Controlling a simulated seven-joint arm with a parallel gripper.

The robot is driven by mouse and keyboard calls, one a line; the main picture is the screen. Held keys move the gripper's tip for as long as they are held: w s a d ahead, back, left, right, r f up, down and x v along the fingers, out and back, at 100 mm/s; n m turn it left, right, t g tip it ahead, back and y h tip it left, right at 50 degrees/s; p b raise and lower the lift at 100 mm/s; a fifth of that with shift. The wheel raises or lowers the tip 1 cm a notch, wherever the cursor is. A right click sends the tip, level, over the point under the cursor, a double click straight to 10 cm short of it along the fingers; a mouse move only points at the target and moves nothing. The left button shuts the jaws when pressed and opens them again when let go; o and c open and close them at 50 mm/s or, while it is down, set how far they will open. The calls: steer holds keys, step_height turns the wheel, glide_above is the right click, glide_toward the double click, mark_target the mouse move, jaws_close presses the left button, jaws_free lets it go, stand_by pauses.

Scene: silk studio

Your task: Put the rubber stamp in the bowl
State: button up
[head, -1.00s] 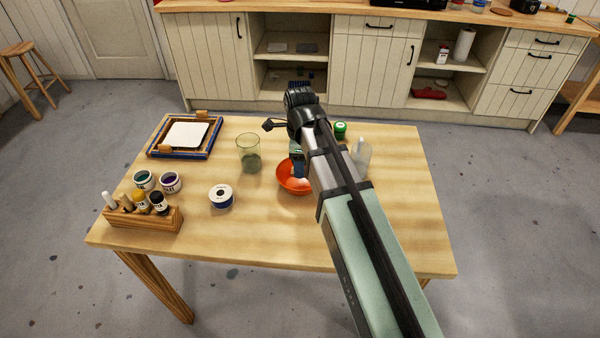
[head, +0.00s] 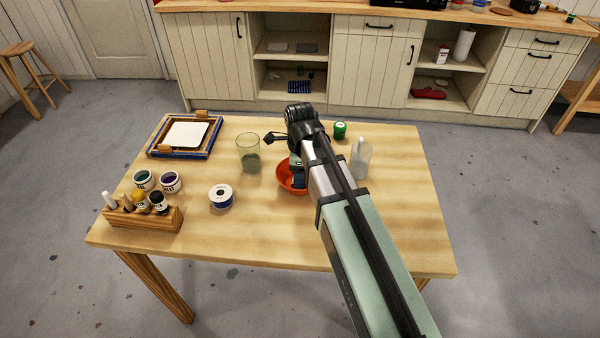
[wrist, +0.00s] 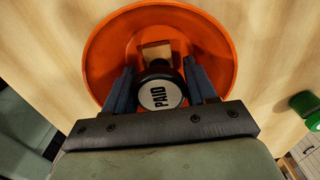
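The rubber stamp (wrist: 160,96) has a dark round body, a pale end reading PAID and a wooden part beyond it. It sits between the blue fingers of my gripper (wrist: 160,88), which look shut on its sides. The stamp appears over the middle of the orange bowl (wrist: 100,50); whether it touches the bottom I cannot tell. In the head view the bowl (head: 287,184) is on the table, partly hidden by my arm, and my gripper (head: 298,180) reaches down into it. The stamp is hidden there.
Ink pots and a framed screen (head: 187,135) are further left.

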steer(key=o, duration=0.3)
steer(key=shift+r, duration=0.15)
step_height(320, 180, up, 12)
stand_by(0.7)
steer(key=shift+o, duration=0.3)
